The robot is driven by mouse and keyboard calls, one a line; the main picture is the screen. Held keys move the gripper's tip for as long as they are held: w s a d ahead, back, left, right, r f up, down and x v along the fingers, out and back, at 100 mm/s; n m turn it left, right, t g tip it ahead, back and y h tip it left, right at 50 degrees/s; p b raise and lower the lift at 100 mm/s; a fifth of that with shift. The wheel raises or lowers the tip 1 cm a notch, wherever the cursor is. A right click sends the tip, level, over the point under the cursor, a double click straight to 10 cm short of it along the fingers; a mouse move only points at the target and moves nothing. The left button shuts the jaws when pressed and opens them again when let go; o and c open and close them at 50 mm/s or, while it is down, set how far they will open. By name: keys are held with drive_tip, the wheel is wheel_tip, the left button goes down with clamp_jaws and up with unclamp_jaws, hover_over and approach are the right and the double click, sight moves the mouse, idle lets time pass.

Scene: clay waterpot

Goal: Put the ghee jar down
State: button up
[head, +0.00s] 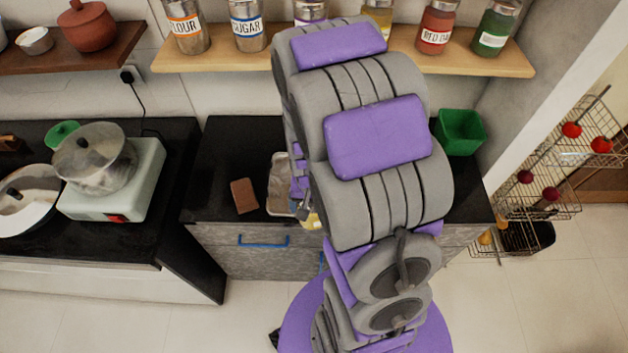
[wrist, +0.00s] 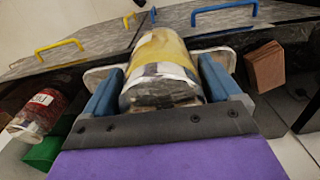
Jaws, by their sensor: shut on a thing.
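The ghee jar (wrist: 162,55), yellowish with a pale band and a dark end, sits between the two blue fingers of my gripper (wrist: 160,88) in the wrist view. The fingers are shut on its sides. In the head view, my arm hides the gripper and most of the jar; a small yellowish part of the jar (head: 312,221) shows at the counter's front edge. A pale tray (head: 281,190) lies beside it on the dark counter, and its rim (wrist: 228,56) shows behind the jar in the wrist view. I cannot tell whether the jar touches anything below.
A brown block (head: 244,195) lies left of the tray. A green bin (head: 460,131) stands at the counter's right. A stove with a steel pot (head: 95,158) is at the left. Several labelled jars stand on the wooden shelf (head: 480,63) above. Bare counter (head: 225,150) shows behind the block.

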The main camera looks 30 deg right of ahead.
drive_tip(key=w+d+f+b, duration=0.1)
drive_tip(key=w, duration=0.4)
drive_tip(key=w+d+f+b, duration=0.1)
drive_tip(key=w+d+f, duration=0.1)
drive_tip(key=w, duration=0.3)
drive_tip(key=w+d+f+b, duration=0.1)
drive_tip(key=w+f+b, duration=0.1)
drive_tip(key=w, duration=0.3)
drive_tip(key=shift+d+f, duration=0.15)
drive_tip(key=shift+d, duration=0.15)
drive_tip(key=shift+a, duration=0.1)
drive_tip(key=o, duration=1.2)
